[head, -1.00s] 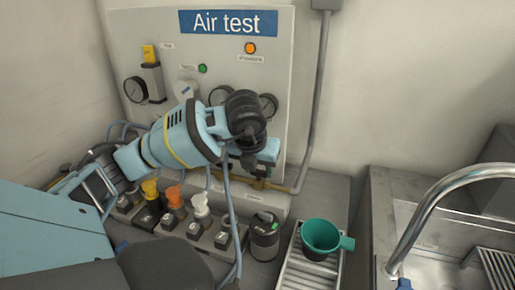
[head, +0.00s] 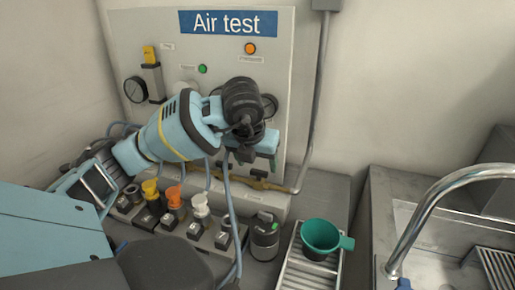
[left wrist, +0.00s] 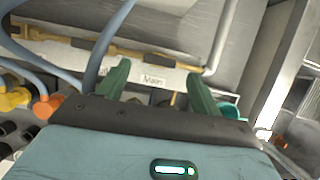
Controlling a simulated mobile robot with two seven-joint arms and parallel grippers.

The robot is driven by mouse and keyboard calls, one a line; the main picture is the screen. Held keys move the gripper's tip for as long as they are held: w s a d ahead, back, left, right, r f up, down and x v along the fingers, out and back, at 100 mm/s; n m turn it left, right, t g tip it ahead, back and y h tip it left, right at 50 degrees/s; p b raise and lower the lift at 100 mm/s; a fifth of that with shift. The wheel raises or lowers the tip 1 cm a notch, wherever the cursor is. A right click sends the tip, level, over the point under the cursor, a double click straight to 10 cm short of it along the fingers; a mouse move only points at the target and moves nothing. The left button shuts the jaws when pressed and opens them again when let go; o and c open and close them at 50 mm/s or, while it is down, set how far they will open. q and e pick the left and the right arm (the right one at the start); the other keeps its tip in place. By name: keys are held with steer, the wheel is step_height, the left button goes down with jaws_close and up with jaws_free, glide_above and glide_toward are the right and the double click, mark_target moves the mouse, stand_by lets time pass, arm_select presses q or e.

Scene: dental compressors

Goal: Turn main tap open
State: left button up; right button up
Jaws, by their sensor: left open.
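A small label reading "Main" (left wrist: 153,80) shows between my fingers in the left wrist view, on a pale strip below a brass pipe (left wrist: 130,52). The brass pipe (head: 250,182) also runs along the foot of the test panel in the head view. I cannot clearly make out the main tap's handle; my gripper and arm cover that area. My left gripper (head: 258,160) is in front of the panel's lower right part, just above the pipe. Its green fingers (left wrist: 160,88) are apart, with nothing seen gripped between them. My right gripper is not in view.
The "Air test" panel (head: 228,50) carries gauges and lamps. Below stand several coloured knobs (head: 173,197), a dark canister (head: 265,237) and a teal cup (head: 320,237) on a slatted tray (head: 300,275). Blue hoses hang near my arm. A sink tap (head: 420,215) is at right.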

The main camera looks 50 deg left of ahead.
arm_select(q)
steer(key=shift+v, duration=2.35)
